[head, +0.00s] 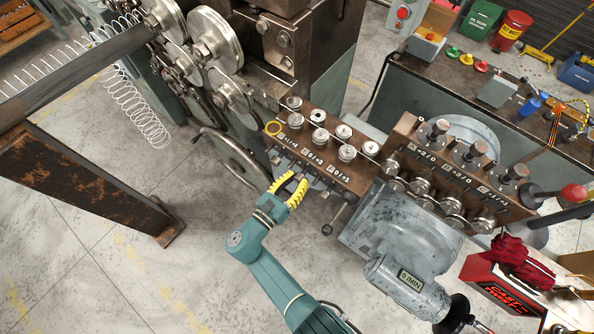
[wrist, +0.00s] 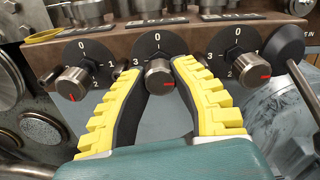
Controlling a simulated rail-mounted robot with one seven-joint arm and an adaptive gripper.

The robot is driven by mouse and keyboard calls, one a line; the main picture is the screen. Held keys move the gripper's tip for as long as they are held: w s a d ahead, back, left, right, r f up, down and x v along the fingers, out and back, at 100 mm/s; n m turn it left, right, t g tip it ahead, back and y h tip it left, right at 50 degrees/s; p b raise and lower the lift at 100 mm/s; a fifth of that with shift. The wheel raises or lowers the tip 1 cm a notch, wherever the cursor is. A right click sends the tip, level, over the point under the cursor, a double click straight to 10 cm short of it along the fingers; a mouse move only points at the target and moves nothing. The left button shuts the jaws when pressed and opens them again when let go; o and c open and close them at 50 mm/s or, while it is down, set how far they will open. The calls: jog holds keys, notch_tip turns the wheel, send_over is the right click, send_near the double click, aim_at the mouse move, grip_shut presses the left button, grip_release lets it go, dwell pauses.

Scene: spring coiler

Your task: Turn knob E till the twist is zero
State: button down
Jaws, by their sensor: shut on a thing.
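Three grey metal knobs with red marks sit on a brown panel with black dials. In the wrist view they are the left knob (wrist: 72,83), the middle knob (wrist: 160,76) and the right knob (wrist: 254,72). I cannot read which one is knob E. My gripper (wrist: 156,68), with yellow and black fingers, is shut on the middle knob, one finger on each side. The middle knob's red mark points right and slightly down in the picture; the left knob's points down and the right knob's right. In the head view my gripper (head: 290,186) reaches the panel's front.
Rollers (head: 346,152) and label plates line the panel top, with a yellow ring (head: 273,128) at its left end. A second panel (head: 470,185) with black-topped posts is to the right. A ball-ended lever (head: 327,229) is close to my gripper's right. Wire springs (head: 140,110) hang at left.

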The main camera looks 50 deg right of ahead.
jog(key=shift+s+f, duration=0.15)
jog(key=shift+f, duration=0.25)
jog(key=c, duration=0.8)
grip_release()
jog(key=shift+r, duration=0.25)
jog(key=a, duration=1.2)
jog(key=shift+s, duration=0.25)
